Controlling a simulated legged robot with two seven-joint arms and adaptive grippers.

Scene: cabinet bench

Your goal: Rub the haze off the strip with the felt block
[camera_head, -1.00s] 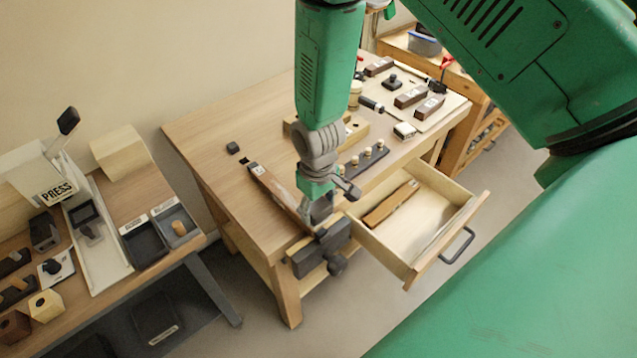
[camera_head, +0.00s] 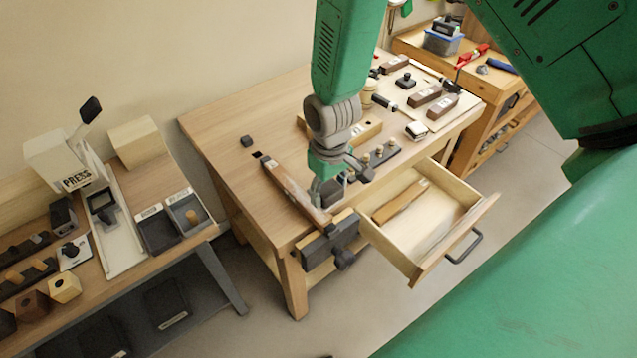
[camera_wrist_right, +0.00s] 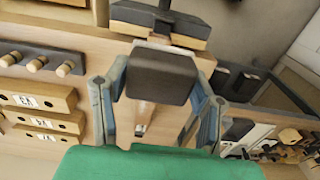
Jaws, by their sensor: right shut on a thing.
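The strip (camera_head: 287,186) is a long, narrow reddish-brown piece lying along the front left part of the bench, its near end by the vise. My right gripper (camera_head: 330,187) is over the strip's near half. In the right wrist view my right gripper (camera_wrist_right: 158,85) has its fingers on both sides of the dark grey felt block (camera_wrist_right: 160,73) and is shut on it. Part of the strip (camera_wrist_right: 143,117) shows beyond the block; the block hides the rest. I cannot tell whether the block touches the strip. Haze is too small to make out. My left gripper is out of view.
A dark vise (camera_head: 332,246) is at the bench's front edge. Beside it an open drawer (camera_head: 437,232) holds a wooden piece (camera_head: 401,201). A dark peg rail (camera_head: 374,160) and a wooden block row stand right of the strip. The bench's back left is mostly clear.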

